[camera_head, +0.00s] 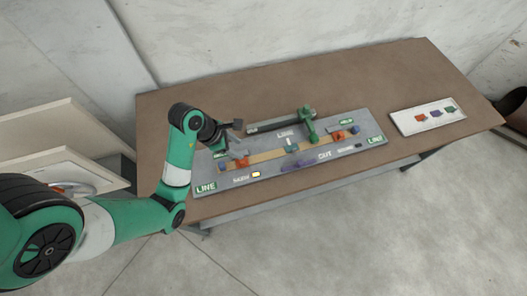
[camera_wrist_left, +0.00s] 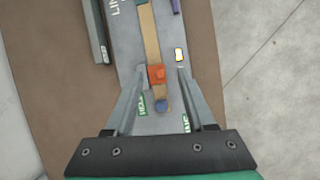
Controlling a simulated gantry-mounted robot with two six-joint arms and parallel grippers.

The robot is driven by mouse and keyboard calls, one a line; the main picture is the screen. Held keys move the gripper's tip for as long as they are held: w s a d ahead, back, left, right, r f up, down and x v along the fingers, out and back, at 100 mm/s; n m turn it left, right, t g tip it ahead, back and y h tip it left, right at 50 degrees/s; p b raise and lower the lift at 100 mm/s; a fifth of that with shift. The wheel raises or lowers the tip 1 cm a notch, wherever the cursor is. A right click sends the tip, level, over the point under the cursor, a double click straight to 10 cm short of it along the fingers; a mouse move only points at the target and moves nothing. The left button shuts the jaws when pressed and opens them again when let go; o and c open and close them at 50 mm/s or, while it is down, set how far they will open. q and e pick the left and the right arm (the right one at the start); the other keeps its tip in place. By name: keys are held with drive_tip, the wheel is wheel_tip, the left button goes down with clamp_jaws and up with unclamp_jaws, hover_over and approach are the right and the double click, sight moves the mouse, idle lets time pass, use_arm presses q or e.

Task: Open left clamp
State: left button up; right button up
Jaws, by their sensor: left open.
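The left clamp shows as an orange block (camera_head: 242,162) with a blue part (camera_head: 225,168) beside it, at the left end of the grey board (camera_head: 212,176). In the left wrist view the orange block (camera_wrist_left: 157,76) sits on a tan strip (camera_wrist_left: 152,40), with the round blue part (camera_wrist_left: 162,106) nearer the wrist. My left gripper (camera_wrist_left: 162,74) is open. Its two grey fingers lie either side of the orange block, with visible gaps. I cannot tell the fingertips' exact height. In the head view my left gripper (camera_head: 234,154) partly covers this end of the board. My right gripper is not in view.
A green post (camera_head: 307,125) stands at the board's back, by a dark rail (camera_head: 270,125). More orange and blue parts (camera_head: 339,135) sit at the right end. A white tray (camera_head: 405,123) with small parts lies right. The brown table (camera_head: 360,80) is clear behind.

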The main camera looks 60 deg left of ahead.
use_arm(q)
drive_tip(key=n+b, duration=0.1)
drive_tip(key=b, duration=0.1)
approach(241, 162)
drive_tip(key=r, duration=0.1)
drive_tip(key=b+x, duration=0.1)
drive_tip(key=x, duration=0.2)
drive_tip(key=b+x, duration=0.2)
drive_tip(key=x, duration=0.2)
drive_tip(key=b+x, duration=0.2)
drive_tip(key=x, duration=0.1)
drive_tip(key=shift+s+f, duration=0.1)
drive_tip(key=shift+f, duration=0.35)
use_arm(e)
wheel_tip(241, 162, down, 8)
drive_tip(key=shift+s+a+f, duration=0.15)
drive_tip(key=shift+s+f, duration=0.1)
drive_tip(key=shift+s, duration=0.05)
use_arm(q)
drive_tip(key=shift+c, duration=0.3)
clamp_jaws()
